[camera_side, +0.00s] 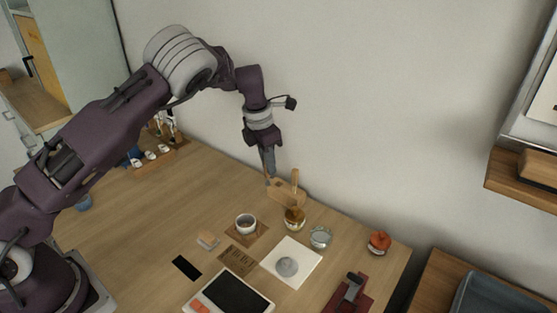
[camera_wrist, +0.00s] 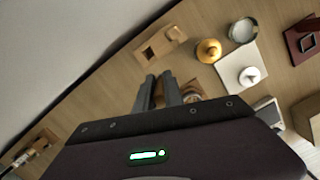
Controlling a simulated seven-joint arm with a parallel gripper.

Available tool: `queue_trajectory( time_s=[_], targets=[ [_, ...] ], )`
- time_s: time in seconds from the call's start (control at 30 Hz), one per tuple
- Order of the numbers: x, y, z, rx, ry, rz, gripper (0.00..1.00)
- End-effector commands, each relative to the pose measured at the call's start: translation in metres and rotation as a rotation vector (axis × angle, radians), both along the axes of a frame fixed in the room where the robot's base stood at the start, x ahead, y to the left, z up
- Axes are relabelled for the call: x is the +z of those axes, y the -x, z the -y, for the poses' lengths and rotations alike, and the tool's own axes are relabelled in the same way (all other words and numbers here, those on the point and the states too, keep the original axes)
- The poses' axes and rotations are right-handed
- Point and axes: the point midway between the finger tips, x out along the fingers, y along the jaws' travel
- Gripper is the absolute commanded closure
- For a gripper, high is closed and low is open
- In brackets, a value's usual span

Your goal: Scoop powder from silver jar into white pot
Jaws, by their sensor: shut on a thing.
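My gripper (camera_side: 269,172) is over the back of the table, left of a wooden holder. Its fingers (camera_wrist: 157,92) are close together in the wrist view. They are shut on a small thin thing, mostly hidden; a tan bit shows at the fingertips in the side view. The silver jar (camera_side: 320,237) stands right of a gold jar and also shows in the wrist view (camera_wrist: 243,30). A white pot (camera_side: 246,222) with a dark inside sits on a brown coaster; in the wrist view it is partly behind a finger. I cannot make out any powder.
The wooden holder (camera_side: 285,193) has an upright stick. The gold jar (camera_side: 294,219) is just in front of it. A white sheet (camera_side: 303,263) bears a round grey piece. A tablet (camera_side: 231,296), an orange item (camera_side: 379,242) and a red stand (camera_side: 350,291) are nearby.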

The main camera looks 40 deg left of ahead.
Motion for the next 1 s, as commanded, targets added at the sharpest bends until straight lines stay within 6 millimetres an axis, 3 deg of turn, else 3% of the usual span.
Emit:
queue_trajectory(
  time_s=[0.1,0.3,0.47,0.57,0.67,0.8,1.0],
  targets=[
    [0.001,0.039,0.002,0.0,0.005,0.0,1.0],
    [0.001,0.098,0.001,-0.001,0.004,0.0,1.0],
    [0.0,0.123,0.001,-0.001,0.002,0.0,1.0],
    [0.001,0.121,0.008,-0.004,0.004,0.009,1.0],
    [0.004,0.101,0.031,-0.006,0.02,0.03,1.0],
    [0.011,0.066,0.083,-0.006,0.057,0.059,1.0],
    [0.021,0.038,0.159,-0.007,0.111,0.075,1.0]
  ],
)
